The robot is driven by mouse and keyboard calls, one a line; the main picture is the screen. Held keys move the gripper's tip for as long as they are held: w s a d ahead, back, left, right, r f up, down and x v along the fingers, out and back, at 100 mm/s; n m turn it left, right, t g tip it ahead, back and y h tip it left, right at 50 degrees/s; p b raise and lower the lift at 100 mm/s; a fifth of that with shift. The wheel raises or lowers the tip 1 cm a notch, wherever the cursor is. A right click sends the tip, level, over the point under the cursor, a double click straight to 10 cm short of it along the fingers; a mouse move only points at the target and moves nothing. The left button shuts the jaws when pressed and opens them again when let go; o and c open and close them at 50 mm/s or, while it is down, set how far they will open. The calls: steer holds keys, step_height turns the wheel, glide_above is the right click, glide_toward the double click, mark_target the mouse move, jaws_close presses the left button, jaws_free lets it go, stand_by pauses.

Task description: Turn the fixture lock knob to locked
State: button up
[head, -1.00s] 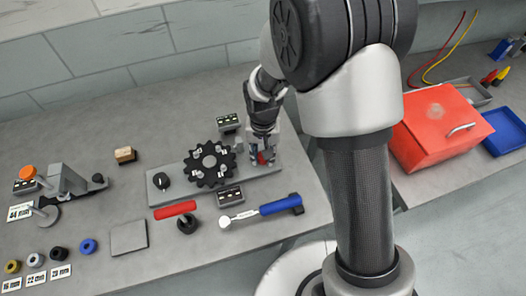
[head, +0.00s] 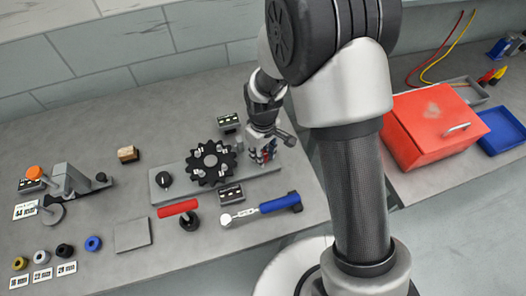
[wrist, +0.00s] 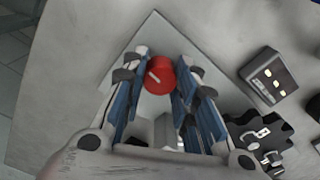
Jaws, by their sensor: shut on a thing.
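The red round knob (wrist: 160,76) with a short white pointer mark sits on the end of the grey fixture plate (wrist: 150,42). In the wrist view it is between the fingertips of my gripper (wrist: 161,72), which is shut on it. The white mark runs slantwise on the knob's left part. In the head view my gripper (head: 264,155) points down at the right end of the fixture plate (head: 159,195), and the fingers mostly hide the knob. I cannot read any lock label around it.
A black sprocket (head: 210,163) is mounted mid-plate beside the gripper, with a black knob (head: 163,180) at the plate's left end. Small dark label blocks (head: 230,193) stand close by. A red-handled tool (head: 177,208) and a blue-handled wrench (head: 280,204) lie in front.

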steer(key=shift+n, duration=0.6)
steer(key=o, duration=1.1)
steer(key=shift+r, duration=0.1)
steer(key=shift+r, duration=5.9)
